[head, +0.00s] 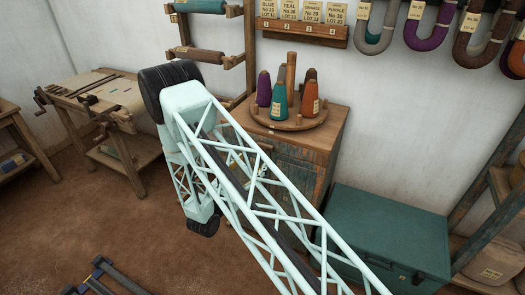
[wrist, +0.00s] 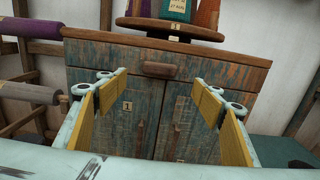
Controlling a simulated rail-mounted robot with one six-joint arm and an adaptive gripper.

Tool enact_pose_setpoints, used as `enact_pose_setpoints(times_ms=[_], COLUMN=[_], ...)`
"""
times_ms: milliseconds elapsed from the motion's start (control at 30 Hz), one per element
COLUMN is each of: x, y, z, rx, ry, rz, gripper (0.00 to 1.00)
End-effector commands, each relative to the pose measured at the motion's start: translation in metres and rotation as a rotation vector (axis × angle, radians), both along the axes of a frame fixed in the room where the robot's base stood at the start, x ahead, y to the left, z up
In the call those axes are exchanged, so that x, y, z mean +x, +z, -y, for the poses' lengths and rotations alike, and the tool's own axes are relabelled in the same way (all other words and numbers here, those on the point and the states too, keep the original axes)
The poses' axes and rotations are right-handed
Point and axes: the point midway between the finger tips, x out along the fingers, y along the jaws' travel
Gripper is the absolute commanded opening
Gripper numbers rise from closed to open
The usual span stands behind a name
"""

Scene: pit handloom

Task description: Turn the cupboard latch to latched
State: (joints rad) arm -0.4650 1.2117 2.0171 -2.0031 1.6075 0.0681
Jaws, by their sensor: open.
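The cupboard (wrist: 230,75) is a worn blue-green and brown wooden cabinet with two doors, and it fills the middle of the wrist view. A small horizontal wooden block (wrist: 172,69) sits at the top of its front, near the middle; I cannot tell whether this is the latch or a pull. Upright wooden strips (wrist: 138,137) show lower on the doors. My gripper (wrist: 160,84) is open and empty, its yellow-padded fingers in front of the cupboard, either side of the block. In the head view my arm covers much of the cupboard (head: 327,150) front.
A round wooden stand (head: 310,120) with several thread cones stands on the cupboard. A green chest (head: 380,225) is close at its right. A wall rack with rolls (head: 195,54) and a wooden workbench (head: 95,95) are at left. The floor in front is largely clear.

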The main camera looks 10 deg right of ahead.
Motion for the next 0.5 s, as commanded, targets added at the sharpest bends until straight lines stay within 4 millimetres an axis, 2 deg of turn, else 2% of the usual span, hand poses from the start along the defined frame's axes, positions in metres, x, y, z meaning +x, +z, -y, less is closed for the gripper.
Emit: enact_pose_setpoints(times_ms=[500], x=[0.047], y=[-0.001], z=[0.039], rx=[-0.001], ry=[-0.002], rz=[0.001], gripper=[0.61])
